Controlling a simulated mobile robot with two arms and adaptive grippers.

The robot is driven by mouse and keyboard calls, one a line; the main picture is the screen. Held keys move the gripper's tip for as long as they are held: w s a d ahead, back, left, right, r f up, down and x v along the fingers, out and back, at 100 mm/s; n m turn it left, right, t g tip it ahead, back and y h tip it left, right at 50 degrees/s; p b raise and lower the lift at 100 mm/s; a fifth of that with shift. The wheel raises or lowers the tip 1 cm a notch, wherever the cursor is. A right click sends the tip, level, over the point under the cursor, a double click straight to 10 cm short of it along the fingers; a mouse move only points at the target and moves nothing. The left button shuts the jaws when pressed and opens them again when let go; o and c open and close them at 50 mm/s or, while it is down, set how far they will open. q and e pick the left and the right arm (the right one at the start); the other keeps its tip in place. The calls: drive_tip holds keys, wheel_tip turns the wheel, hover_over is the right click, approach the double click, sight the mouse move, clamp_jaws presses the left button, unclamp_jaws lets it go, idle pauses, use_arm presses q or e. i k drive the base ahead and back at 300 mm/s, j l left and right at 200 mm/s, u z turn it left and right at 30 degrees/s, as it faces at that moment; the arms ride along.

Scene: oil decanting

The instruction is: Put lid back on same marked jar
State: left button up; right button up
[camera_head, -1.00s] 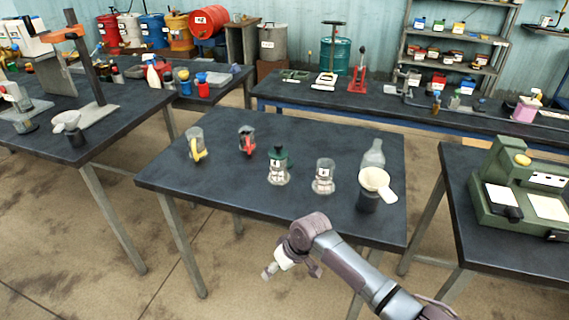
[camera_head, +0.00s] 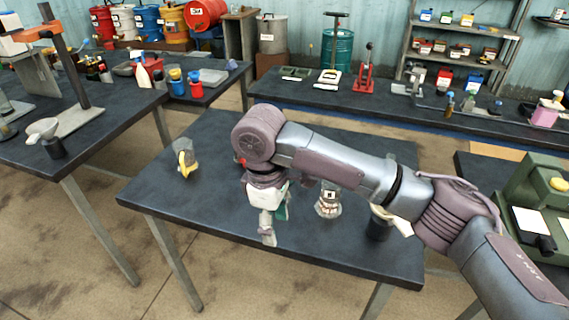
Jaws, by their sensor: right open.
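My right gripper (camera_head: 269,232) is open and points down over the middle table. Something green, likely part of the green-topped jar (camera_head: 284,210), shows just behind its fingers. The rest of that jar is hidden, so I cannot tell whether they touch. A clear jar with a black-and-white label (camera_head: 328,203) stands upright to the right of the gripper, its top partly hidden by my right arm. A clear jug with a yellow handle (camera_head: 185,158) stands at the left. A spot of red (camera_head: 240,160) shows beside my wrist. My left gripper is out of view.
My right arm crosses above the middle table (camera_head: 165,205). A dark cup (camera_head: 378,229) with a white funnel (camera_head: 398,219) is partly hidden beneath it. A green machine (camera_head: 535,210) stands on the right table. The middle table's left front is clear.

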sight(328, 204)
drive_tip(key=i, duration=1.05)
